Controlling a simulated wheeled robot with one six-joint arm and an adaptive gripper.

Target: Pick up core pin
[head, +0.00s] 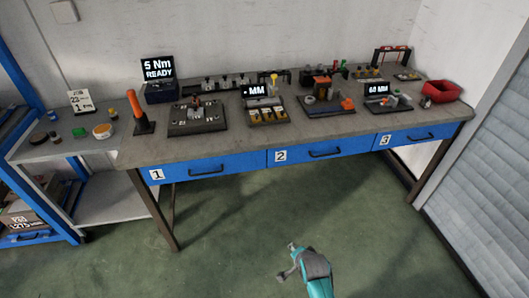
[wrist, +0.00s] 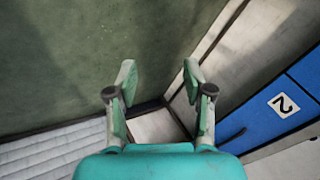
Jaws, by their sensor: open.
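My gripper (head: 287,261) is open over the green floor in front of the bench, well apart from everything on it. In the wrist view its two fingers (wrist: 159,78) stand apart with nothing between them. Small parts lie on the fixtures along the grey workbench (head: 240,136). I cannot tell which of them is the core pin; they are too small in the head view. The wrist view shows no bench-top parts.
A red bin (head: 440,92) stands at the right end. A side shelf (head: 75,148) stands left. The floor ahead is clear.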

